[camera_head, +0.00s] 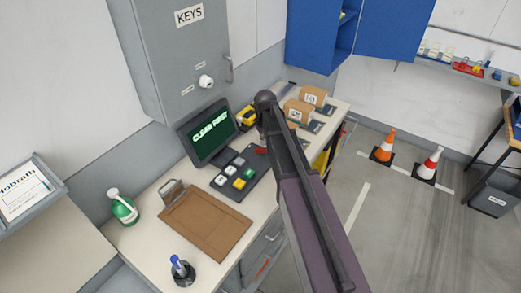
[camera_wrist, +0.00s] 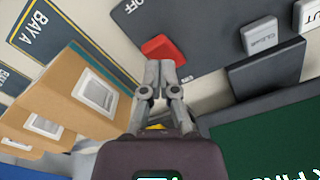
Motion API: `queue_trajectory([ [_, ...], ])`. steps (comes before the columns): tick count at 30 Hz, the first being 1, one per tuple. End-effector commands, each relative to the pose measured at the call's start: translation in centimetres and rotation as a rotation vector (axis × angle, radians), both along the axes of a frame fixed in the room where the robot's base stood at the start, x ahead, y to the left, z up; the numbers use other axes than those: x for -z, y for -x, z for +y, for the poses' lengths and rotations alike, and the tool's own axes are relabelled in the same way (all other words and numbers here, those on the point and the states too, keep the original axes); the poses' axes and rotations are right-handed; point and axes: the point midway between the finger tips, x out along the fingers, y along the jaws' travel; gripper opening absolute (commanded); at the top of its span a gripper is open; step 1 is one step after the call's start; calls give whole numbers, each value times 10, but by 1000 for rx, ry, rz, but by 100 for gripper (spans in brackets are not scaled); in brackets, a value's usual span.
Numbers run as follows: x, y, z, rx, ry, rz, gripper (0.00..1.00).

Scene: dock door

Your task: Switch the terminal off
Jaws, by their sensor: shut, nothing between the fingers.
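In the head view my arm hides the fingers.
Cardboard boxes (camera_wrist: 68,91) stand close to my gripper. A yellow device (camera_head: 246,117) is behind the panel. A brown clipboard (camera_head: 205,222), a green bottle (camera_head: 123,208) and a pen holder (camera_head: 182,271) are on the near bench. A grey key cabinet (camera_head: 176,60) hangs above.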

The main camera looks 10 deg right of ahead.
Motion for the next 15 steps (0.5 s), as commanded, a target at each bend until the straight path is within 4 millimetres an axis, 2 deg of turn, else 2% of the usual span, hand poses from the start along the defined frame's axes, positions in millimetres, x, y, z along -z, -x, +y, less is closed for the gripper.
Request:
queue_trajectory([
  [15,6,0,0,1,0,0,0],
])
